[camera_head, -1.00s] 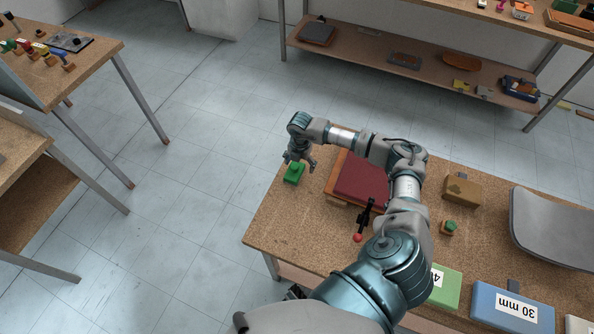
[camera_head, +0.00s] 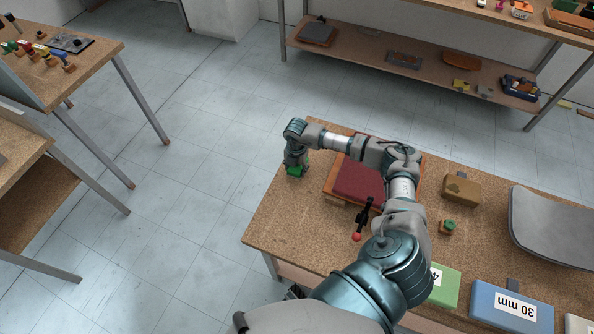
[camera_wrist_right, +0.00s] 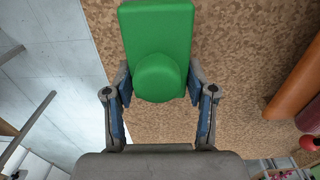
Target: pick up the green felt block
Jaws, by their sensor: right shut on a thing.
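The green felt block (camera_head: 295,171) is at the far left corner of the cork-topped table, partly hidden under my right gripper (camera_head: 296,165). In the right wrist view the block (camera_wrist_right: 157,30) is a bright green rectangle with a round knob on it. The two fingers of my right gripper (camera_wrist_right: 160,82) press on both sides of the block at its knob end. The gripper is shut on it. I cannot tell whether the block touches the table top. My left gripper is not in view.
A dark red pad on a brown board (camera_head: 358,182) lies right of the block, under my forearm. A black lever with a red ball (camera_head: 357,236) stands in front of it. A brown box (camera_head: 461,188) and a small green-topped piece (camera_head: 449,226) are farther right. Floor lies left of the table.

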